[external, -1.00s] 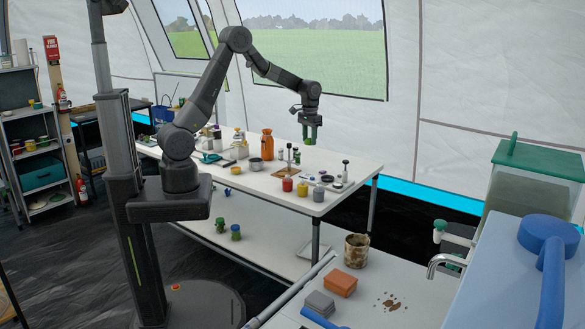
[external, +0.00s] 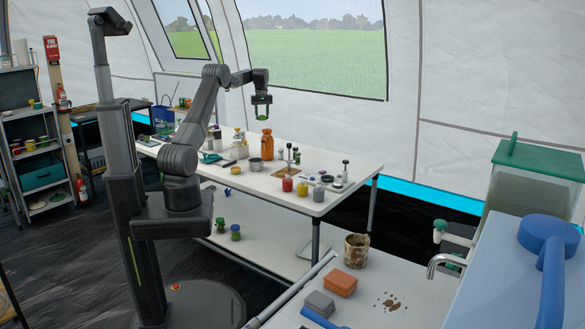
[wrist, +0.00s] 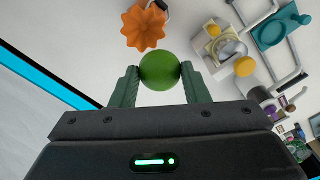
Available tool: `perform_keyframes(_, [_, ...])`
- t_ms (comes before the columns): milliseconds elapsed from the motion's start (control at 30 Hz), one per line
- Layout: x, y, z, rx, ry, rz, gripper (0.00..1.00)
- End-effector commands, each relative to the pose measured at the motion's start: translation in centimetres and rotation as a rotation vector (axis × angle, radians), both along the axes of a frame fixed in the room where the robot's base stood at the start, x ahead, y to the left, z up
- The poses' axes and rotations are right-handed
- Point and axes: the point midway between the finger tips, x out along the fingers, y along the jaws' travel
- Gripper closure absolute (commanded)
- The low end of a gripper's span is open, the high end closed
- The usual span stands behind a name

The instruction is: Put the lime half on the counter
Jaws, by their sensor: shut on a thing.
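My gripper (external: 262,108) is shut on the green lime half (wrist: 160,70), which sits between the two green fingers in the wrist view. Only its rounded skin shows there; the cut face is hidden. The lime half also shows in the external view (external: 262,118) as a small green shape below the fingers, held in the air above the far side of the long white table (external: 325,170). A second white worktop (external: 375,275) stands in the near right; I cannot tell which one is the counter.
An orange fluted bottle (external: 267,146) stands below my gripper and shows in the wrist view (wrist: 145,27). A metal pot (external: 255,164), a red jar (external: 287,184) and a yellow jar (external: 303,189) crowd the table. The table's right front corner is clearer.

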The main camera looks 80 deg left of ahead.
Motion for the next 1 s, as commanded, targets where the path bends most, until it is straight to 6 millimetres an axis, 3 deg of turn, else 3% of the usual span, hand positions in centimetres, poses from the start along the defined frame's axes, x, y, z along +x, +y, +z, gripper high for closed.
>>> perform_keyframes(233, [-3.7,2.9,-0.3,-0.001,0.001,0.107,0.8])
perform_keyframes(600, [-3.4,2.6,-8.4,-0.004,0.002,0.099,0.8])
perform_keyframes(1000, [-3.4,2.6,-15.4,-0.004,0.002,0.098,0.8])
